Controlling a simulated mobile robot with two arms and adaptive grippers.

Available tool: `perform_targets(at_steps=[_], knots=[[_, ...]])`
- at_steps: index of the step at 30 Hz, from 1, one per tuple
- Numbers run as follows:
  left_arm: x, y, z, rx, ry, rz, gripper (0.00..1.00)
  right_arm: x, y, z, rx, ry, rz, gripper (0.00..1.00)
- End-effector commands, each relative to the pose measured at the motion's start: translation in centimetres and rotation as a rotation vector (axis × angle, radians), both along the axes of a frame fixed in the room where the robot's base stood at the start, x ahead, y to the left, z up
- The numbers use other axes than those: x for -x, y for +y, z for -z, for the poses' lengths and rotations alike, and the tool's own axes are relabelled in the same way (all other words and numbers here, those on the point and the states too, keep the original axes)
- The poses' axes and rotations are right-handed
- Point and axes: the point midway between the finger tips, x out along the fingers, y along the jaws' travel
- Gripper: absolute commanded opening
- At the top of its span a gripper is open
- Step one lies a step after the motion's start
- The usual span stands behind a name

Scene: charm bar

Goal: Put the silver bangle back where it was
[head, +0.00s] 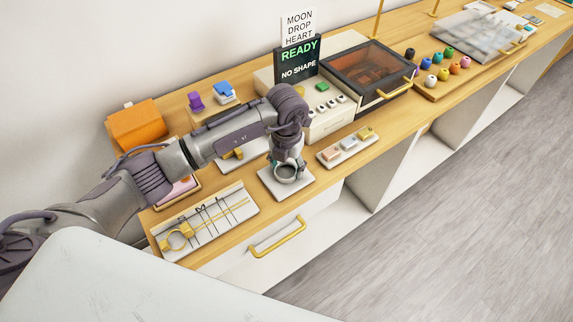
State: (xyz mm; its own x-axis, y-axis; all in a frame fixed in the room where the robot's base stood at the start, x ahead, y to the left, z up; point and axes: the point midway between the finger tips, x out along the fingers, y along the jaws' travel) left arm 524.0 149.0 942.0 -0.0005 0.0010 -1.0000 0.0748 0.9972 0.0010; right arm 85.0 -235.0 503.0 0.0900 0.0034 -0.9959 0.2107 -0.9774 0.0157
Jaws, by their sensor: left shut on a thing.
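My left gripper (287,160) points down over a small white square plate (299,186) near the counter's front edge. It is shut on the silver bangle (286,179), a round grey ring that shows just below the fingers. The bangle is at or just above the plate; I cannot tell whether it touches. The gripper hides the bangle's far side. My right gripper is not in view.
A white tray (347,145) with small blocks lies to the right. Behind stand a sign (298,60) and an oven-like box (366,75). A gold drawer handle (277,238) juts out below.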

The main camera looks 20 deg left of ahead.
Motion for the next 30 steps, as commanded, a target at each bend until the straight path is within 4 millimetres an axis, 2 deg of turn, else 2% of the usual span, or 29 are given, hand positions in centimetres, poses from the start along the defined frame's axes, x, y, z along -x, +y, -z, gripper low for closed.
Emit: perform_targets(at_steps=[1, 5, 6, 17, 18, 22, 30], knots=[[0.0, 0.0, 0.2, 0.000, 0.000, 0.000, 0.64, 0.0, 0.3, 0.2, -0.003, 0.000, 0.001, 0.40], [0.0, 0.0, 0.1, 0.000, 0.000, 0.000, 0.86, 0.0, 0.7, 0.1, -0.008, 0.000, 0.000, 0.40], [0.0, 0.0, 0.1, 0.000, 0.000, 0.000, 0.88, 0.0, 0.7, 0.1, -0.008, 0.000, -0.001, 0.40], [0.0, 0.0, -0.5, 0.000, 0.000, -0.001, 0.88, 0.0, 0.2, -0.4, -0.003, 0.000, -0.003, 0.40], [-0.1, 0.0, -0.6, 0.000, -0.002, -0.001, 0.88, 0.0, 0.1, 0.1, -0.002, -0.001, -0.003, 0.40], [-0.2, 0.0, -2.5, 0.000, -0.006, 0.001, 0.88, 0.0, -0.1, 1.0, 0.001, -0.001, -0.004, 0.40], [-0.1, 0.0, -8.4, 0.000, -0.005, 0.000, 0.88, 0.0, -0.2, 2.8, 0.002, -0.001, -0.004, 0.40]])
